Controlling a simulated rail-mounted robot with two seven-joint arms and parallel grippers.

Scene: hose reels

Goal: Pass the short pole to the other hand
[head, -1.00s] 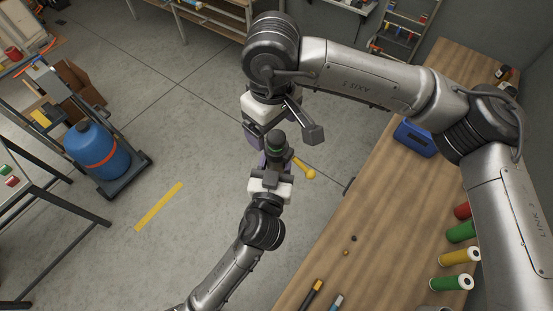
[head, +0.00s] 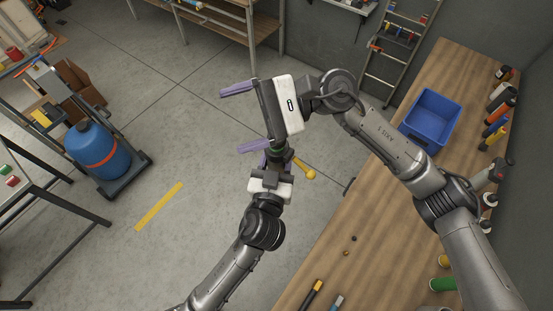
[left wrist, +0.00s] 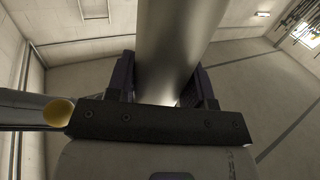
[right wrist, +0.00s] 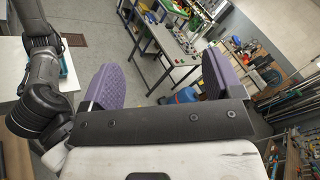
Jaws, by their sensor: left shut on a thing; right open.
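The short pole shows in the left wrist view as a thick silvery cylinder (left wrist: 172,45) running up between the fingers. My left gripper (head: 270,162) is shut on it; its dark fingers press both sides in the left wrist view (left wrist: 163,92). In the head view the pole is mostly hidden, with only a small green bit beside the left fingers. My right gripper (head: 232,118) is open just above the left one in the picture, its purple fingers pointing left. The right wrist view (right wrist: 160,82) shows nothing between them.
The wooden bench (head: 385,205) on the right carries a blue bin (head: 432,118) and several coloured rolls. A yellow knobbed thing (head: 305,168) shows beside my left gripper. A blue tank (head: 90,150) stands on a trolley at left. The floor between is largely clear.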

